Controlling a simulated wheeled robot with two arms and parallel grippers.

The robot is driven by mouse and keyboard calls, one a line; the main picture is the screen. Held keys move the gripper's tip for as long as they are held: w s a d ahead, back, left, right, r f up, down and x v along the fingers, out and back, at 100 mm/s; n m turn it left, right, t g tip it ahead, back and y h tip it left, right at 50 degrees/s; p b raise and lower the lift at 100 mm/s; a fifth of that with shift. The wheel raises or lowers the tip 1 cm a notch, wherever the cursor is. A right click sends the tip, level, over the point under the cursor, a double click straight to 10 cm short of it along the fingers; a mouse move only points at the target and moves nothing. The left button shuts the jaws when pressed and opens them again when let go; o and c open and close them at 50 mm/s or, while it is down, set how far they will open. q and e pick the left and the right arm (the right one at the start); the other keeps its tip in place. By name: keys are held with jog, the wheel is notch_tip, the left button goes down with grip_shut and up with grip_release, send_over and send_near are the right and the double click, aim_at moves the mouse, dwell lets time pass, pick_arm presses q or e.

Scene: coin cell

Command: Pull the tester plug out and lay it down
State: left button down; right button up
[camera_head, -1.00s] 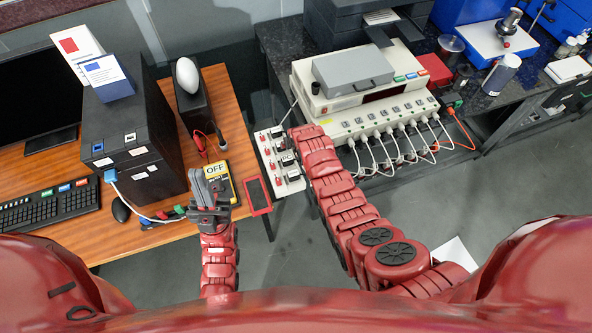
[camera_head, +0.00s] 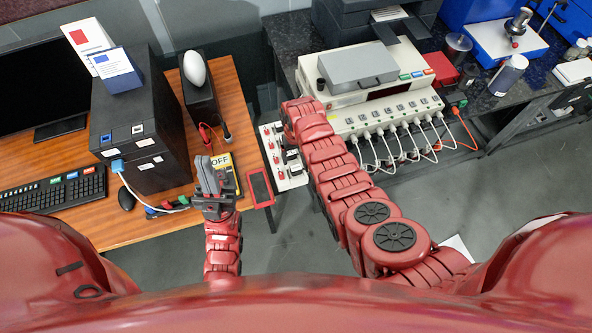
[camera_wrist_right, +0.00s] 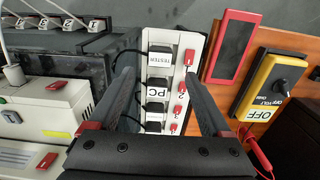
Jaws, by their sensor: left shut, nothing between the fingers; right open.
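The tester plug (camera_wrist_right: 160,57) is a black block with a white TESTER label, seated in the white power strip (camera_wrist_right: 183,45) in the right wrist view. In the head view my right arm hides that gripper and part of the strip (camera_head: 293,183). My left gripper (camera_head: 208,172) is shut and empty, beside the yellow meter (camera_head: 236,185).
A red-framed dark pad (camera_head: 260,187) lies at the desk's right edge. The tester box (camera_head: 385,115) with several white cables stands right of my right arm. A black PC tower (camera_head: 140,120) stands on the wooden desk. A gap separates desk and bench.

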notch_tip(320, 180, down, 9)
jog(key=b, duration=0.7)
jog(key=shift+r, duration=0.2)
dwell(0.6)
grip_shut()
dwell(0.4)
jog(key=shift+r, duration=0.15)
